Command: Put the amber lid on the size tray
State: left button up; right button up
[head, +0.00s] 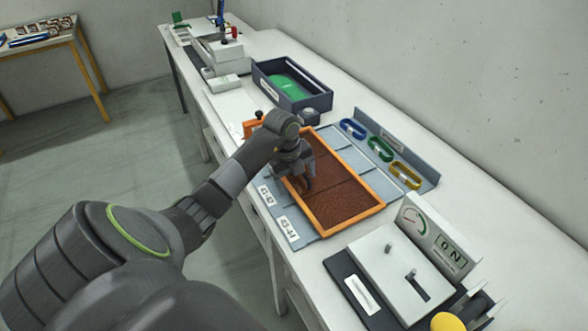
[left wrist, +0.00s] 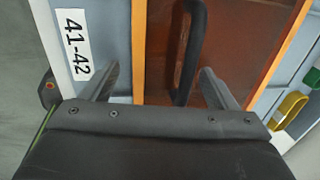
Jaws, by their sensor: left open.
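The amber lid (head: 345,190) is a brown see-through panel in an orange frame. It lies over the middle of the grey-blue size tray (head: 368,180), whose label strip and far strip show beside it. I cannot tell whether it sits fully down. My left gripper (head: 308,184) is over the lid's near side and hides part of it. In the left wrist view, the open fingers (left wrist: 160,84) stand either side of the line of the lid's black handle (left wrist: 190,50), with gaps to it. The lid (left wrist: 235,50) fills the middle there. My right gripper is out of view.
Blue, green and yellow loops (head: 381,149) stand in a grey holder behind the tray. A dark bin (head: 318,103) with green inside is beyond it. A white device with a gauge (head: 385,280) is on the near right. The wall runs along the bench's far side.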

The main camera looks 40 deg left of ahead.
pick_arm(q)
jog(key=s+a+r+p, duration=0.1)
jog(key=s+r, duration=0.2)
jog(key=r, duration=1.4)
